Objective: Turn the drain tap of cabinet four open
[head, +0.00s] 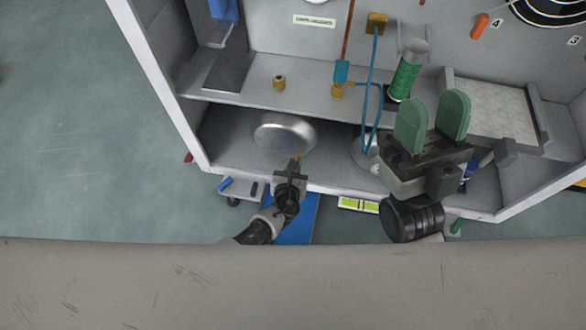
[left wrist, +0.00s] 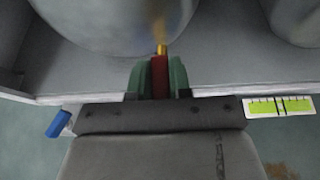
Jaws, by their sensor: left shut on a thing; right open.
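In the left wrist view a red tap handle (left wrist: 159,76) sits between the green fingertips of my left gripper (left wrist: 160,80), which is shut on it. A short brass stem (left wrist: 161,49) joins the handle to the underside of a rounded metal tank (left wrist: 112,18). In the head view the silver tank (head: 285,131) stands on the lower shelf, with my left gripper (head: 294,168) at its front; the handle is mostly hidden there. My right gripper (head: 432,117) is open and empty, in front of the cabinet's right part.
The cabinet's lower shelf (head: 228,136) carries a second tank (head: 361,152) to the right, partly hidden by my right arm. A green cylinder (head: 406,74) and blue hose (head: 371,62) stand above. A blue handle (head: 225,184) and a yellow-green label (head: 358,204) show at the front edge.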

